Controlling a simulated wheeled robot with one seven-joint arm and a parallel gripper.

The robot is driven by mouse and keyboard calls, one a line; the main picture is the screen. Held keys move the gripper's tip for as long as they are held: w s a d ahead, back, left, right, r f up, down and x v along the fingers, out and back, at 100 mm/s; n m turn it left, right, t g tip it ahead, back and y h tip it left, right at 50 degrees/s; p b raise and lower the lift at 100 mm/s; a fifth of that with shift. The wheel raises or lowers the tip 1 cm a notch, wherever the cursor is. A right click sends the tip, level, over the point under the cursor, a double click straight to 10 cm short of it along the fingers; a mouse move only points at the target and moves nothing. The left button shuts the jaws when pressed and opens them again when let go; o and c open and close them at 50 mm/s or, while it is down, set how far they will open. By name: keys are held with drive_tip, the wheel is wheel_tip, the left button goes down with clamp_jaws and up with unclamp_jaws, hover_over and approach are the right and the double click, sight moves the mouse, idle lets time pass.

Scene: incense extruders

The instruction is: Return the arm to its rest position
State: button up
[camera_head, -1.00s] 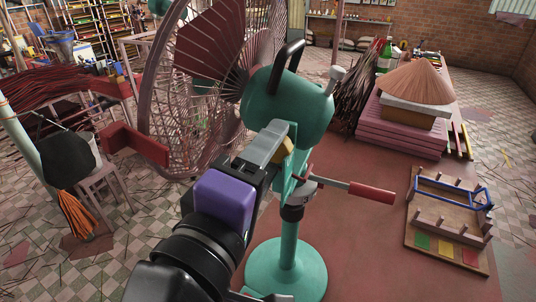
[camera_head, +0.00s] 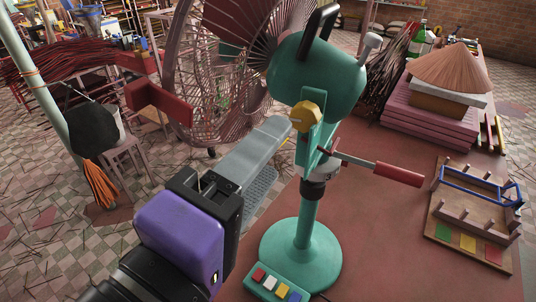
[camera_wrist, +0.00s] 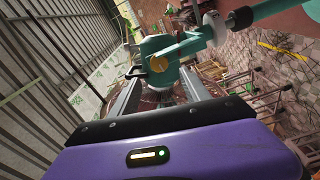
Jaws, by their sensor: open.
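My gripper (camera_head: 262,142) is open and empty. In the head view its purple body and grey fingers reach up from the lower left towards the teal extruder (camera_head: 318,75), and the fingers end just left of the extruder's neck. In the wrist view the fingers (camera_wrist: 158,90) stand apart with the teal extruder (camera_wrist: 172,50) beyond them. I cannot tell whether a finger touches it. The extruder stands upright on a round base, with a yellow knob and a red-handled lever (camera_head: 385,171) pointing right.
A button box (camera_head: 285,292) sits at the extruder's base. A wooden pegged rack (camera_head: 470,238) and a pink stack (camera_head: 430,112) with a cone are on the red table at right. A large caged fan (camera_head: 215,70) stands behind.

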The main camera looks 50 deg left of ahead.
drive_tip(key=shift+f, duration=0.1)
drive_tip(key=w+d+f+m+g+b, duration=0.1)
drive_tip(key=w+d+f, duration=0.25)
drive_tip(key=f, duration=0.55)
drive_tip(key=w+d+f+g+b, duration=0.1)
drive_tip(key=w+d+f, duration=0.25)
drive_tip(key=f, duration=0.45)
drive_tip(key=s+d+f+m, duration=0.2)
drive_tip(key=d+f+m, duration=0.2)
drive_tip(key=d+f, duration=0.7)
drive_tip(key=s+d+f+m+h+b, duration=0.2)
drive_tip(key=s+d+f+m, duration=0.55)
drive_tip(key=d, duration=0.45)
drive_tip(key=s+d+m+h+b, duration=0.1)
drive_tip(key=s+d+m+h, duration=0.2)
drive_tip(key=s+d+m, duration=0.4)
drive_tip(key=s+d, duration=0.2)
drive_tip(key=s, duration=0.2)
drive_tip(key=shift+d+f+h, duration=0.15)
drive_tip(key=shift+d+h, duration=0.25)
